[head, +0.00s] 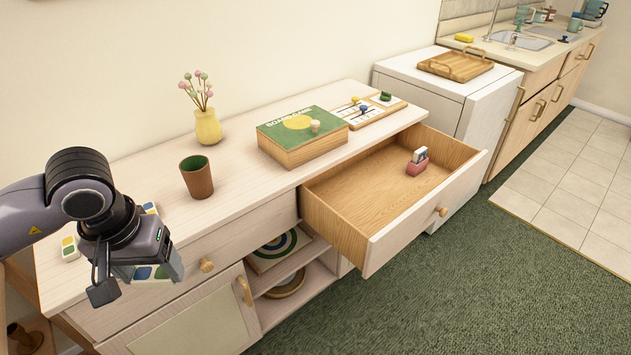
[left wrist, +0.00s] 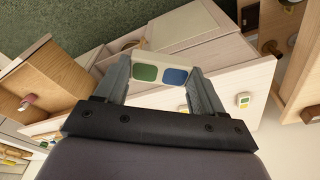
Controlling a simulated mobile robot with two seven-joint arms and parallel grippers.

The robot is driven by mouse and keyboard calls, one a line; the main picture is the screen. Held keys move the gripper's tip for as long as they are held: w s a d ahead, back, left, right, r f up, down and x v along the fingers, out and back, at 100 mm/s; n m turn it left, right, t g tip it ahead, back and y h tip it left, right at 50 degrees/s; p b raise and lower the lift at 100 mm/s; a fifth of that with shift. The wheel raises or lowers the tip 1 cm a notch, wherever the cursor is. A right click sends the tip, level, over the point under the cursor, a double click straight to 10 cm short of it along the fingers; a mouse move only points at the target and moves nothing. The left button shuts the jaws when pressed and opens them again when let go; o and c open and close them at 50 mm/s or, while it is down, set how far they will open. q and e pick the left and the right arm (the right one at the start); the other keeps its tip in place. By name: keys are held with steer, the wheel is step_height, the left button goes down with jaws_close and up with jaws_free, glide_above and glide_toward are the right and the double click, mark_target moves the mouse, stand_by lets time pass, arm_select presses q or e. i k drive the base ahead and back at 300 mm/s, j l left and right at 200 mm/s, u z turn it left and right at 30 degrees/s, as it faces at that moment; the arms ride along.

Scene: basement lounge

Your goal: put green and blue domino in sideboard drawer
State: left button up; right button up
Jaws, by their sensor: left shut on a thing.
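The green and blue domino (head: 152,272) is a white tile with one green and one blue patch. My left gripper (head: 140,272) is shut on it and holds it at the front left of the sideboard. In the left wrist view the domino (left wrist: 161,65) spans between the two fingers of the left gripper (left wrist: 160,82). The sideboard drawer (head: 370,202) is pulled open, to the right of the gripper. It holds a pink holder with light cards (head: 417,163) near its right side. My right gripper is not in view.
On the sideboard top (head: 235,195) stand a brown cup (head: 196,177), a yellow vase (head: 208,127), a green game box (head: 302,137) and a wooden board with pegs (head: 364,111). A yellow and green domino (head: 69,248) lies at the left. Green carpet lies in front.

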mark_target(380, 204)
steer(key=i+l, duration=0.15)
steer(key=l, duration=0.25)
steer(key=i+l+z, duration=0.15)
steer(key=l, duration=0.3)
steer(key=i+l, duration=0.25)
steer(key=l, duration=0.15)
steer(key=i+l+z, duration=0.2)
steer(key=i+l, duration=0.25)
steer(key=i+l+z, duration=0.15)
steer(key=i, duration=0.35)
